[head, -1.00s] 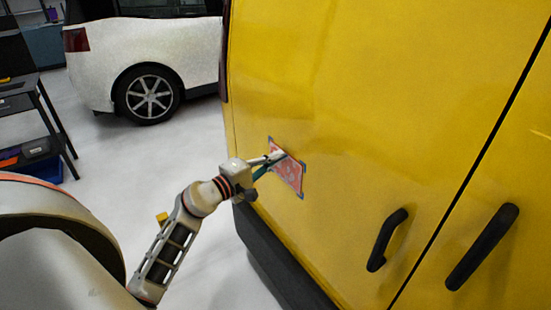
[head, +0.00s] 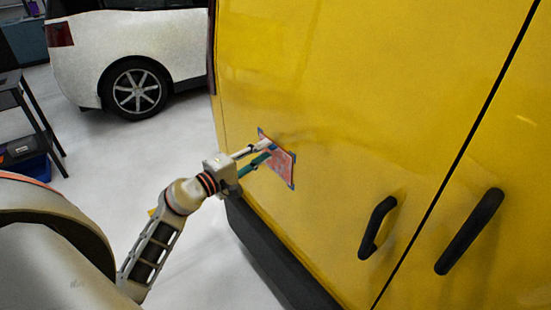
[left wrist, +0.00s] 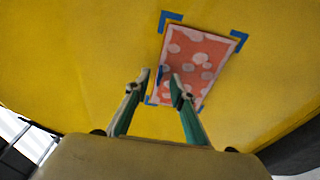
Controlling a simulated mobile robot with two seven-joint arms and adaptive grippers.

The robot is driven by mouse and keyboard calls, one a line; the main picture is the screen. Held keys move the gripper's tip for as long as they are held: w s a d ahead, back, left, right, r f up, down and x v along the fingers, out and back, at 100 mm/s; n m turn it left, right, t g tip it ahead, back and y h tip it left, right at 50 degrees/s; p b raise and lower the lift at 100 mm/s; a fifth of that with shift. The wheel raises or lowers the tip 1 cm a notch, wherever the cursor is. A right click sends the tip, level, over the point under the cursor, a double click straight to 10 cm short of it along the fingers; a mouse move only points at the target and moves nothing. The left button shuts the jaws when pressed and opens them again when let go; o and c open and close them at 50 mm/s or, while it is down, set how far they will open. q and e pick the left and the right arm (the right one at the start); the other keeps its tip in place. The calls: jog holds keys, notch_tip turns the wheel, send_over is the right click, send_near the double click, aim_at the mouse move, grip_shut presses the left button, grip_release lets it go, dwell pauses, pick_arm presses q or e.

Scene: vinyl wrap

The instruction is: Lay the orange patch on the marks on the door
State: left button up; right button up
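The orange patch (head: 281,165), pinkish with pale spots, lies against the yellow door (head: 330,110) inside the blue corner marks (left wrist: 170,18). In the left wrist view the patch (left wrist: 195,58) looks flat, with its upper corners close to the marks. My left gripper (head: 269,151) is in front of the patch's left side. In the left wrist view its fingertips (left wrist: 160,77) are apart with nothing held between them; the right one overlaps the patch. Whether they touch the door I cannot tell. The fingers partly hide the lower left marks. My right gripper is not in view.
Two black door handles (head: 378,227) stick out at the lower right of the door. A dark sill (head: 262,250) runs below it. A white car (head: 130,60) and a dark shelf (head: 25,125) stand at the left. Pale floor is clear between.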

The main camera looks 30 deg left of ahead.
pick_arm(q)
jog(key=v, duration=1)
jog(key=shift+s, duration=0.2)
